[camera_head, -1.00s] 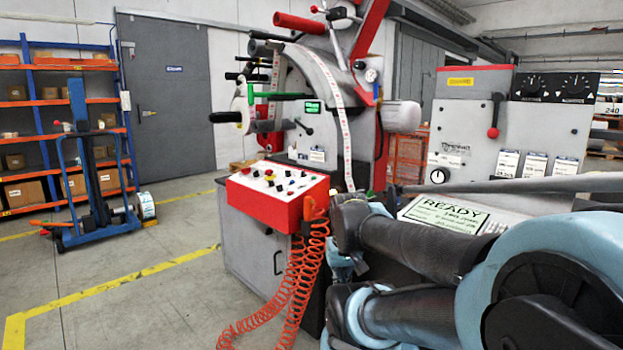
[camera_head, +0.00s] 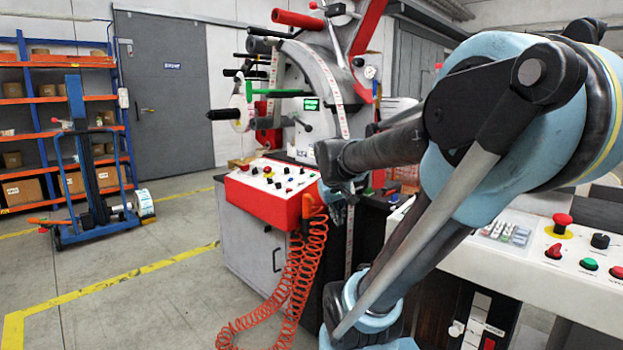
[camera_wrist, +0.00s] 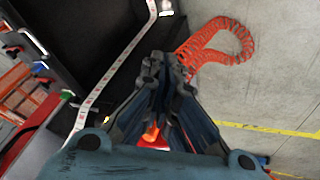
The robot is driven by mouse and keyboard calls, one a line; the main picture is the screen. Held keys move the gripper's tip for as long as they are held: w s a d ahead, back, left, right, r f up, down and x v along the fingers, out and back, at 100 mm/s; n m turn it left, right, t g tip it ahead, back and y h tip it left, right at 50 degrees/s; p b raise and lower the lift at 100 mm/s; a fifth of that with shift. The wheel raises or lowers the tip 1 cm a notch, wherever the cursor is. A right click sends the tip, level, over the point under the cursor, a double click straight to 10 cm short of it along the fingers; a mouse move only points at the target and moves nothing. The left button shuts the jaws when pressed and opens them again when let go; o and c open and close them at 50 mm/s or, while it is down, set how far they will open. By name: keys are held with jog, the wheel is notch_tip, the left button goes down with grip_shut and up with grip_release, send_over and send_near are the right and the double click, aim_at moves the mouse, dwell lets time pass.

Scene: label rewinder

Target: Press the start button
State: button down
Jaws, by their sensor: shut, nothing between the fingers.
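The red control box (camera_head: 265,211) has a white top with several small coloured buttons and knobs, left of my arm in the head view. A second white panel (camera_head: 520,262) at the right carries red buttons, a black knob and a green button (camera_head: 588,264). No label shows which one is the start button. My gripper (camera_wrist: 163,66) is shut and empty in the wrist view, its fingers over dark machine parts and the floor. In the head view my arm hides most of it, close to the right side of the red box.
A coiled orange hose (camera_head: 291,285) hangs in front of the machine; it also shows ahead of my fingers in the wrist view (camera_wrist: 215,45). A printed label strip (camera_wrist: 110,72) runs beside my gripper. Open floor (camera_head: 150,300) lies to the left, with a blue trolley (camera_head: 95,190) beyond.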

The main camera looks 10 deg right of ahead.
jog(key=w+r+n+t, duration=0.1)
jog(key=w+r, duration=0.2)
jog(key=w, duration=0.4)
jog(key=w+a+r+n+t+h, duration=0.1)
jog(key=w+r, duration=0.3)
jog(key=w, duration=0.4)
jog(key=w+r+n+t, duration=0.1)
jog(key=w+r, duration=0.2)
jog(key=w, duration=0.4)
notch_tip(320, 180, up, 5)
jog(key=n+t, duration=0.2)
jog(key=t, duration=0.1)
send_over(313, 175)
jog(key=s+a, duration=0.1)
jog(key=a, duration=0.3)
jog(key=shift+f+h, duration=0.1)
jog(key=shift+h, duration=0.3)
jog(key=shift+f, duration=0.15)
jog(key=shift+w+d+f, duration=0.2)
jog(key=shift+d+f, duration=0.1)
jog(key=shift+f, duration=1.05)
jog(key=shift+w+d+f, duration=0.25)
jog(key=shift+d+f, duration=0.1)
jog(key=shift+f, duration=1.05)
jog(key=shift+w+d+f, duration=0.2)
jog(key=shift+d+f, duration=0.1)
jog(key=shift+f, duration=1.05)
